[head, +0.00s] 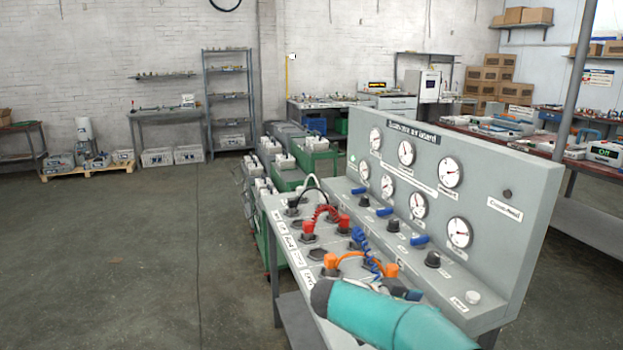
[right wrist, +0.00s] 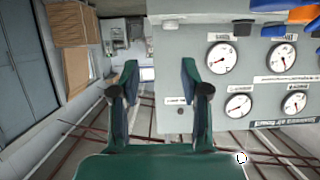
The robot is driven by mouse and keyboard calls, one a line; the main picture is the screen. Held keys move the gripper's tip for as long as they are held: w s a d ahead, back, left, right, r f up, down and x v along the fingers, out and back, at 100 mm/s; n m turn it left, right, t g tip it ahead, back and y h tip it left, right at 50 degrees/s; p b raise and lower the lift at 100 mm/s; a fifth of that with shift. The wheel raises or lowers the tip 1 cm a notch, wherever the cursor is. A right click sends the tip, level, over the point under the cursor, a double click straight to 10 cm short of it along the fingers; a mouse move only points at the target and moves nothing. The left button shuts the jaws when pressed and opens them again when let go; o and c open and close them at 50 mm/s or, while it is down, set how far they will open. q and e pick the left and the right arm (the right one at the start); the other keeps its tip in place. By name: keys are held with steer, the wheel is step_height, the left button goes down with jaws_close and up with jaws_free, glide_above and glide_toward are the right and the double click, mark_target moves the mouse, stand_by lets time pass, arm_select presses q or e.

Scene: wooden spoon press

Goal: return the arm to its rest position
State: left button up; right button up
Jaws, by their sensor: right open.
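My right arm (head: 395,318), teal with a dark joint at its left end, reaches across the lower right of the head view, in front of the grey gauge bench. My right gripper (right wrist: 158,76) shows best in the right wrist view. Its two dark green fingers stand wide apart, with nothing between them. The grey gauge panel (right wrist: 178,68) appears upside down beyond the fingers, mostly to the right, apart from them. In the head view the gripper is largely hidden behind the arm. My left arm and gripper are not in view.
The gauge panel (head: 520,205) stands close behind my right arm. Red plugs (head: 343,221), orange plugs (head: 330,260) and a blue coiled cable (head: 364,246) sit on the bench top. Green carts (head: 315,160) stand behind. The floor at left (head: 130,250) is clear.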

steer(key=s+d+f+g+p, duration=0.3)
steer(key=s+d+f, duration=0.2)
steer(key=d, duration=0.4)
steer(key=s+f+n+g+y+p, duration=0.3)
steer(key=s+f+g+y, duration=0.15)
steer(key=s+f, duration=0.8)
steer(key=s+a+f+n+g+y+p, duration=0.1)
steer(key=s+a+f+n+y, duration=0.1)
steer(key=s+a+f+y, duration=0.55)
steer(key=s+a+f+n+g+y+p, duration=0.15)
steer(key=s+a, duration=0.35)
steer(key=s, duration=0.5)
steer(key=s+a+f+n+t+y, duration=0.1)
steer(key=s+a+n+t+y, duration=0.2)
steer(key=a, duration=0.4)
steer(key=w+t, duration=0.1)
steer(key=w+n+t, duration=0.1)
steer(key=w, duration=0.1)
steer(key=w+n+t, duration=0.1)
steer(key=shift+w+d+f, duration=0.25)
steer(key=shift+w+f, duration=0.1)
